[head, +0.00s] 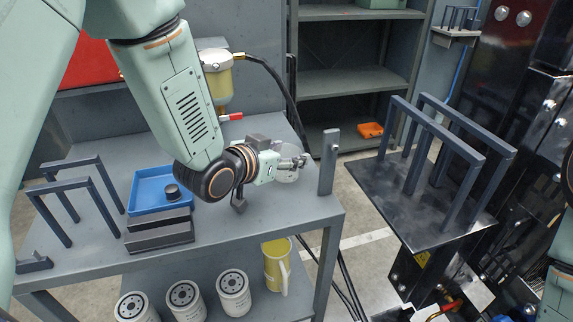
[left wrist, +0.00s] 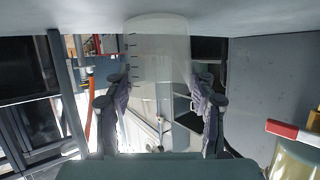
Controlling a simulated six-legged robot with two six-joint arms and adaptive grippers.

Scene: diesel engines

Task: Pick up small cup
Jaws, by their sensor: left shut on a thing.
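The small cup (head: 288,176) is clear and see-through, near the right end of the grey workbench. My left gripper (head: 293,161) is shut on it, reaching in from the left. In the left wrist view the clear cup (left wrist: 158,60) stands between the two fingers (left wrist: 158,105), with dark graduation marks on its side. That view looks upside down, with the bench surface along the top, close to the cup's end. I cannot tell whether the cup touches the bench. My right gripper is not in view.
A grey post (head: 328,162) stands just right of the cup. A blue tray (head: 148,204) and dark blocks (head: 160,236) lie left. A yellow jug (head: 275,268) and white filters (head: 233,292) sit on the lower shelf.

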